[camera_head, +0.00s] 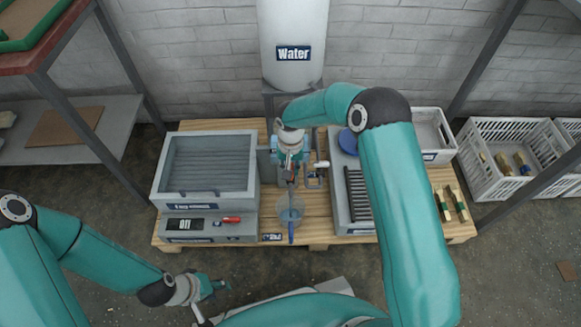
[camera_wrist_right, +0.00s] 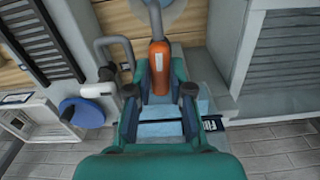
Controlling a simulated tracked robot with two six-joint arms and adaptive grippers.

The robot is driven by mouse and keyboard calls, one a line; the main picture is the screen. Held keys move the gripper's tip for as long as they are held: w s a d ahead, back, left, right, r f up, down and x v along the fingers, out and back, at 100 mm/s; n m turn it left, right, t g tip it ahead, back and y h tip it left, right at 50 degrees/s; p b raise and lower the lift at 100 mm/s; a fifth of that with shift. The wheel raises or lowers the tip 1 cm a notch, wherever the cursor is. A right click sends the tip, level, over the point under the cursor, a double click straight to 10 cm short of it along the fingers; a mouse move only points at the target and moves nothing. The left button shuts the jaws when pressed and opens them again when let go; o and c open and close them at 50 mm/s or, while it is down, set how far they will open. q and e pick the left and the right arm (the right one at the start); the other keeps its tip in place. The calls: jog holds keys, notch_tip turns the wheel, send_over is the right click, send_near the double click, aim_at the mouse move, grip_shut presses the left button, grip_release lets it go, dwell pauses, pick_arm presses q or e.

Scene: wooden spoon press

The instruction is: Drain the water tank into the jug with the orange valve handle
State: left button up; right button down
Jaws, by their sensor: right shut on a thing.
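The white water tank (camera_head: 292,28), labelled "Water", stands at the back centre. My right gripper (camera_head: 290,170) is below it, over the pallet. In the right wrist view my right gripper (camera_wrist_right: 158,85) is shut on the orange valve handle (camera_wrist_right: 159,62), with a finger on each side. In the head view the handle is mostly hidden by this gripper. The clear bluish jug (camera_head: 290,213) stands just in front, below the gripper. I cannot tell its water level. My left gripper (camera_head: 215,288) is empty at the lower left, away from the jug; its jaw opening is unclear.
A grey open-topped machine (camera_head: 205,190) stands left of the jug, and a grey ribbed unit (camera_head: 358,195) stands right. Both rest on a wooden pallet (camera_head: 445,228). White crates (camera_head: 500,130) stand farther right. A shelf (camera_head: 80,130) is at the left.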

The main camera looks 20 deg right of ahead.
jog(key=shift+w+r, duration=0.1)
jog(key=c, duration=1)
grip_release()
jog(key=shift+c, duration=0.2)
notch_tip(320, 180, up, 12)
